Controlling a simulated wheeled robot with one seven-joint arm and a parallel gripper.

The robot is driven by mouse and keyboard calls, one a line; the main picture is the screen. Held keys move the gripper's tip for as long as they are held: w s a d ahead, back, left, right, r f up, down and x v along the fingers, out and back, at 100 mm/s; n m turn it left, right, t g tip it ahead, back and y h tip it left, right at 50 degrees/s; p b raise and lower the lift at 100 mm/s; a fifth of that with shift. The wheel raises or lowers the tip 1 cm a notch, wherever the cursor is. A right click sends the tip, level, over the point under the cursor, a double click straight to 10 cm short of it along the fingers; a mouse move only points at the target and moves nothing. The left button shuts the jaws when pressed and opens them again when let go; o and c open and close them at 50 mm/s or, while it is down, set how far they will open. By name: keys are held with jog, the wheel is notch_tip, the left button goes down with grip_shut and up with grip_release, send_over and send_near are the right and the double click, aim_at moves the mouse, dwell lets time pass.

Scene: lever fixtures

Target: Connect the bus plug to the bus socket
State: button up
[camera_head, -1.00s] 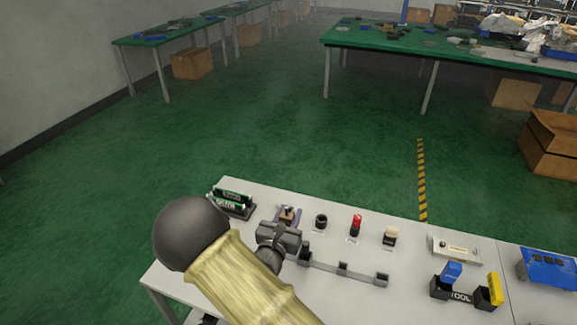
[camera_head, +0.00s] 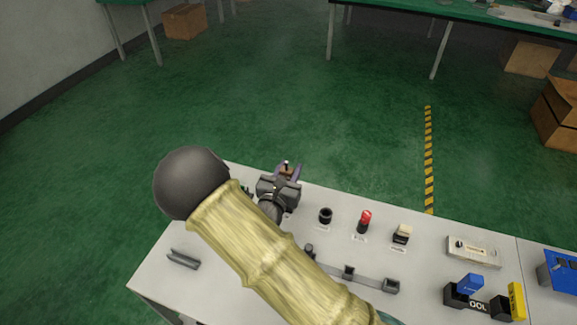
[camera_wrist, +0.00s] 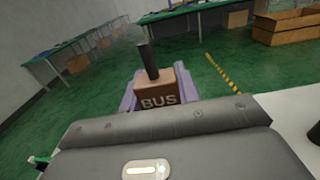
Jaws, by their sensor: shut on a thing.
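The bus plug (camera_wrist: 157,92) is a brown block with "BUS" in pale letters on its near face and a black post rising from its top. It sits between the purple fingers of my gripper (camera_head: 288,172), which is shut on it. In the head view the plug (camera_head: 286,169) is small and partly hidden by the fingers and wrist, near the table's far edge. It looks raised above the table, but the height is hard to tell. I cannot make out a bus socket in either view. My arm covers part of the table's left side.
The white table (camera_head: 215,285) holds a black ring (camera_head: 325,215), a red-topped part (camera_head: 364,221), a cream-topped switch (camera_head: 401,235) and a dark rail (camera_head: 350,274). A grey channel (camera_head: 183,260) lies front left. Blue and yellow blocks (camera_head: 470,284) stand at right.

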jog(key=shift+s+r, duration=0.1)
jog(key=shift+s, duration=0.05)
jog(key=shift+f+b, duration=1.9)
jog(key=shift+f, duration=1.05)
jog(key=shift+f+b, duration=0.35)
jog(key=shift+f, duration=0.75)
dwell(0.3)
